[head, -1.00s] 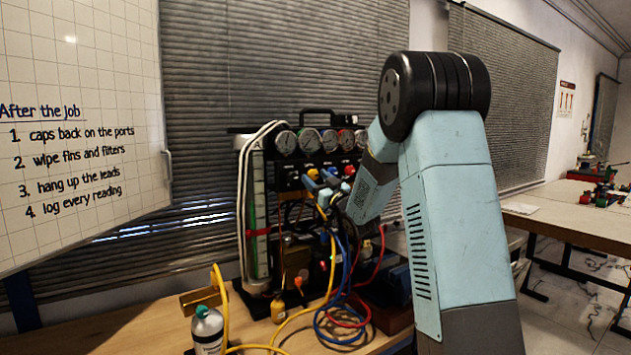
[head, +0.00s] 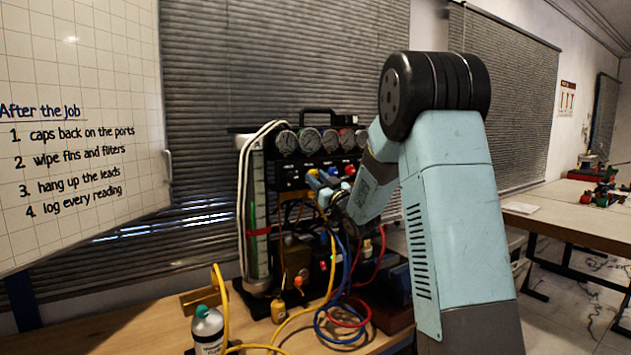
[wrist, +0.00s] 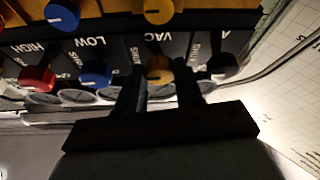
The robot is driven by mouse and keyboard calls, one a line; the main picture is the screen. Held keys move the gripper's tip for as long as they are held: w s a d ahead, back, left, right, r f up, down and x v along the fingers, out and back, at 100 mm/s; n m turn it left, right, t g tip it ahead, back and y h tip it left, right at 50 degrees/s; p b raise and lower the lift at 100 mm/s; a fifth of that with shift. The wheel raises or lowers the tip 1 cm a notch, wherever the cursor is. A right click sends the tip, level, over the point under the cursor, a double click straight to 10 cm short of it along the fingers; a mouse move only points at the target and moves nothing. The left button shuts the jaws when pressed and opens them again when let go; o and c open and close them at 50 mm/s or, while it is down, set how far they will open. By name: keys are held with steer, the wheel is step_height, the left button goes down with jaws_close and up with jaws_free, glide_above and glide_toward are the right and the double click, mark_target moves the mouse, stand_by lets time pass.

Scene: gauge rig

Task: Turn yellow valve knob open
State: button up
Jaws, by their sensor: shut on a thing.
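The yellow valve knob (wrist: 160,72) sits on the dark panel under the VAC label, which appears upside down in the wrist view. In the head view, a yellow knob (head: 312,172) shows small on the gauge rig. My gripper (wrist: 159,78) is shut on the yellow VAC knob, with one dark finger on each side of it. The fingers hide part of the panel around the knob, and I cannot read how far the knob is turned. A second yellow knob (wrist: 158,11) is on the panel, apart from the fingers.
Beside the held knob are a blue knob (wrist: 96,73), a red knob (wrist: 37,78) and a black knob (wrist: 222,65). Gauges (head: 309,141) line the rig's top. Coloured hoses (head: 335,320) hang in front. A bottle (head: 207,330) stands at the bench's left.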

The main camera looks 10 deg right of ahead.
steer(key=n+g+y, duration=0.1)
steer(key=n, duration=0.2)
steer(key=n+g+y, duration=0.1)
steer(key=n, duration=0.2)
steer(key=shift+d, duration=0.15)
steer(key=n+g+y, duration=0.1)
steer(key=n, duration=0.2)
steer(key=n+g+y, duration=0.1)
steer(key=n, duration=0.2)
steer(key=shift+w+r, duration=0.1)
steer(key=shift+r+n+g+h, duration=0.15)
steer(key=shift+n+g, duration=0.5)
steer(key=shift+n, duration=0.9)
steer(key=shift+f+n+g+h, duration=0.1)
steer(key=shift+n+g+h, duration=0.35)
steer(key=shift+n, duration=1.05)
steer(key=shift+r+n+g, duration=0.1)
steer(key=shift+n+g, duration=0.7)
steer(key=shift+n, duration=0.75)
steer(key=o, duration=1)
steer(key=shift+d, duration=0.1)
steer(key=shift+o, duration=0.2)
steer(key=shift+r, duration=0.1)
